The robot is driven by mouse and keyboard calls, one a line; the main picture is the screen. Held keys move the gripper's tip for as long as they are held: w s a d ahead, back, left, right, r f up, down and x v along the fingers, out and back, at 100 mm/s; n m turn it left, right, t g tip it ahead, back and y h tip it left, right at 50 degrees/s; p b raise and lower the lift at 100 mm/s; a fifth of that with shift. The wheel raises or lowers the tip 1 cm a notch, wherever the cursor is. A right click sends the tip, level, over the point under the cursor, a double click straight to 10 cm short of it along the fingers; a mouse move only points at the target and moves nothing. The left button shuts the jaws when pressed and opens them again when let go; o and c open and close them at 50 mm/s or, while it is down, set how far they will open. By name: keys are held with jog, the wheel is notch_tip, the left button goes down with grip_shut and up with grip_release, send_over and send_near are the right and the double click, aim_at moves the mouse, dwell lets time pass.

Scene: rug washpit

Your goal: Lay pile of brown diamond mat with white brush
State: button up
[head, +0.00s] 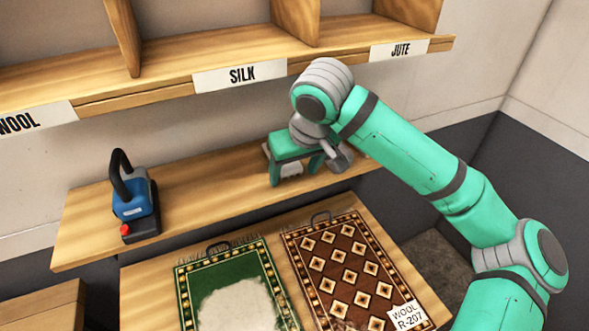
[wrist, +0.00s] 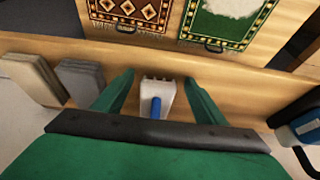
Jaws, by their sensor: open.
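The brown diamond mat (head: 322,292) lies on the wooden table at the lower right of the head view, with a dark border and a tag reading WOOL R-207. It also shows at the top left of the wrist view (wrist: 128,12). The white brush (wrist: 158,97) stands on the wooden shelf with a blue part on top. In the head view it is a pale patch (head: 291,169), mostly hidden by my gripper. My gripper (head: 294,177) is open at the shelf, its fingers one on each side of the brush, with gaps visible on both sides in the wrist view.
A green mat (head: 184,308) with a white patch lies left of the brown mat. A blue and black device (head: 134,205) with a tall handle stands on the shelf's left. Labelled cubbies (head: 240,75) hang above.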

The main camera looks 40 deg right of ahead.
jog(key=r, duration=0.1)
jog(key=s+r, duration=0.1)
jog(key=s, duration=0.1)
jog(key=shift+a+r, duration=0.25)
jog(key=shift+r, duration=0.15)
jog(key=s+a, duration=0.2)
jog(key=s, duration=0.8)
jog(key=shift+s+a, duration=0.25)
jog(key=shift+s, duration=0.15)
